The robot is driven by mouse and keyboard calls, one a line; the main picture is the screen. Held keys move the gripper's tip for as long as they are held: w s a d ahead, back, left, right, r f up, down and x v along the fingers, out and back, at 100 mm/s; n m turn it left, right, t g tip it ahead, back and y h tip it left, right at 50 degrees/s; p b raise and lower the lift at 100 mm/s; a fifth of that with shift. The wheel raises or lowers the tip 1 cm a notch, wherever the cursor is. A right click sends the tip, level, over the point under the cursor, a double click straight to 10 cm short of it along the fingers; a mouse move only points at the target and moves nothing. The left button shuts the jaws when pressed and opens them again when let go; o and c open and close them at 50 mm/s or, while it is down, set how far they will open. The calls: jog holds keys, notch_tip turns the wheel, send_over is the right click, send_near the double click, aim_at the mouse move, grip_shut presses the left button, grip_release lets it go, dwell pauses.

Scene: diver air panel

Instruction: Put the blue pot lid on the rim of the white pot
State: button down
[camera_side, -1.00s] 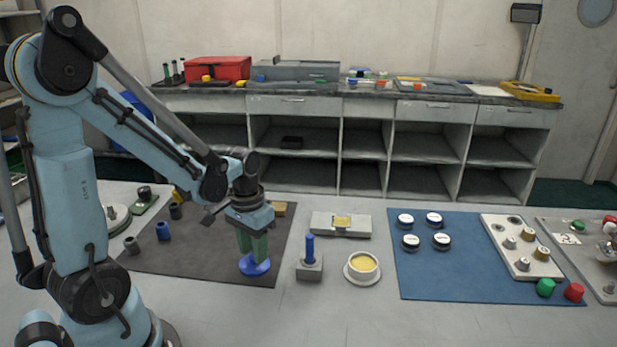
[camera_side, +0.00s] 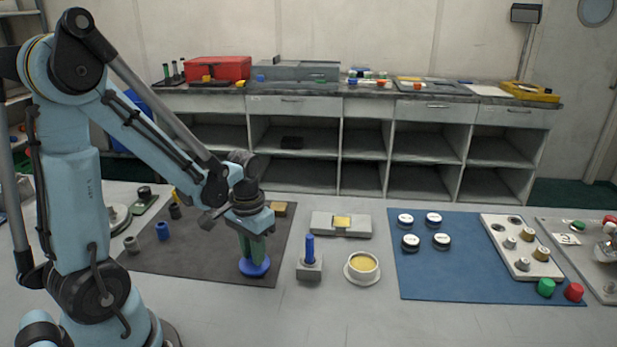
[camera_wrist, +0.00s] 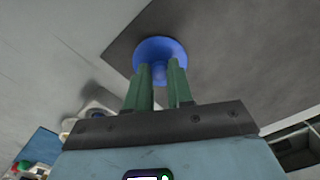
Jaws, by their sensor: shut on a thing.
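The blue pot lid (camera_side: 255,269) is on the dark mat near its front right corner, a round disc with an upright knob. My gripper (camera_side: 253,257) is above it with its green fingers shut on the knob. In the wrist view the blue disc (camera_wrist: 160,47) extends beyond the fingertips, and the knob is between the two fingers (camera_wrist: 159,74). I cannot tell whether the lid touches the mat. The white pot (camera_side: 362,281) stands to the right on the bare table, uncovered, with a yellowish inside showing.
A grey block with an upright blue peg (camera_side: 310,255) stands between lid and pot. A grey fixture with a yellow top (camera_side: 341,224) is behind the pot. A blue mat (camera_side: 440,280) with several black-and-white round pieces lies right. The table's front is clear.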

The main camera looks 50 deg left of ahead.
jog(key=shift+r, duration=1.15)
jog(key=shift+r, duration=0.15)
jog(key=shift+r, duration=0.25)
notch_tip(320, 180, up, 11)
jog(key=m, duration=0.6)
send_over(362, 265)
jog(key=shift+f, duration=5.45)
jog(key=shift+f, duration=0.45)
